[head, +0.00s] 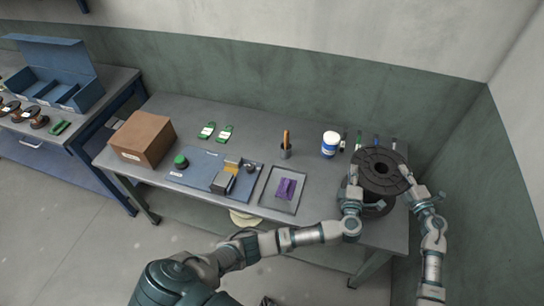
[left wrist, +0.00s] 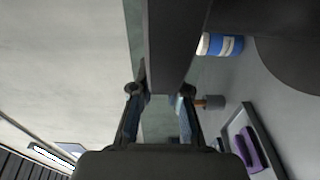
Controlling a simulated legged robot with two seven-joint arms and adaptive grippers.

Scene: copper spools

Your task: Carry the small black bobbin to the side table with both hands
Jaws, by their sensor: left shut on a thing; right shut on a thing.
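The black bobbin (head: 379,166) is at the right end of the grey workbench (head: 330,205), with its round upper flange and centre hole facing up. My left gripper (head: 353,182) is shut on the left side of its upper flange. My right gripper (head: 412,188) is shut on the right side. In the left wrist view the dark flange edge (left wrist: 172,45) runs between my left fingers (left wrist: 160,100). Part of the lower flange shows below, between my arms. I cannot tell whether the bobbin touches the bench.
A cardboard box (head: 142,138) is farther left. A second table (head: 118,82) with small spools stands at far left.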

